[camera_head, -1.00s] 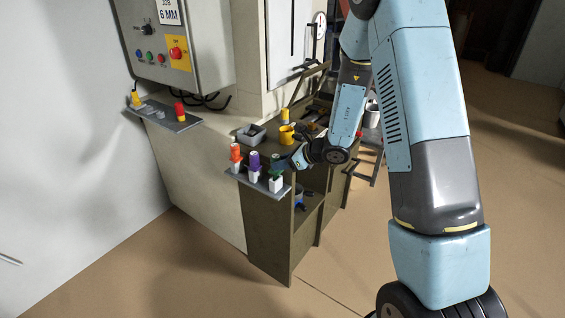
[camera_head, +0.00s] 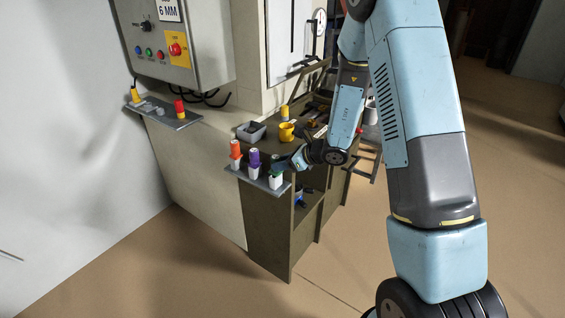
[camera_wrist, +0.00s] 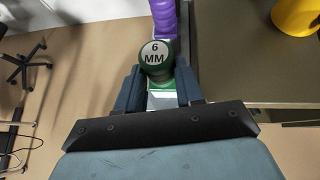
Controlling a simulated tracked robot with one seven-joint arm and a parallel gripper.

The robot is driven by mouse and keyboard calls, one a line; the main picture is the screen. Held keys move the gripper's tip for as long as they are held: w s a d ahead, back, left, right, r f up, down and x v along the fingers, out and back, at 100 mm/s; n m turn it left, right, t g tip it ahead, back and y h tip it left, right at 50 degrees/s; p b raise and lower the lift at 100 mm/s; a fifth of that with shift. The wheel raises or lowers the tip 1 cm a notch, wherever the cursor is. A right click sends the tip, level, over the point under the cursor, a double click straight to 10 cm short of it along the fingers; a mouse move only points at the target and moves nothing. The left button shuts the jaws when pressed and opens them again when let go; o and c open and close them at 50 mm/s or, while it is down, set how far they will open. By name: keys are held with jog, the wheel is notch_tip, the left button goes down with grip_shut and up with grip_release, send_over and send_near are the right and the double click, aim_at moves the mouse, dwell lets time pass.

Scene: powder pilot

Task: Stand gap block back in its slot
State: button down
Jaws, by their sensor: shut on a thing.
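A green gap block marked "6 MM" on its round top (camera_wrist: 156,62) is between the two fingers of my gripper (camera_wrist: 158,84) in the wrist view. My gripper is shut on it, and the block looks about upright. In the head view my gripper (camera_head: 283,164) is at the right end of a small grey rack shelf (camera_head: 243,178). A white holder (camera_head: 275,183) stands directly below the gripper there. The fingers largely hide the green block in the head view, and I cannot tell how deep it sits.
A purple block (camera_head: 255,158) and an orange block (camera_head: 235,149) stand beside it on the rack. A yellow mug (camera_head: 287,132) and a grey tray (camera_head: 250,132) are on the bench behind. A control box (camera_head: 180,40) hangs at upper left.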

jog(key=shift+f, duration=0.4)
jog(key=c, duration=0.6)
grip_release()
jog(key=shift+c, duration=0.2)
jog(key=shift+d, duration=0.1)
jog(key=v, duration=1.3)
jog(key=s+r+n+g+h, duration=0.1)
jog(key=s+r+n+g, duration=0.3)
jog(key=s+r+n, duration=0.95)
jog(key=s+d+r+n+t+h, duration=0.3)
jog(key=s+d+r+n+h, duration=0.5)
jog(key=s, duration=0.6)
notch_tip(320, 180, up, 3)
jog(key=shift+d+r+n+t+h, duration=0.1)
jog(key=shift+d+n+t+h, duration=0.45)
jog(key=shift+n, duration=0.7)
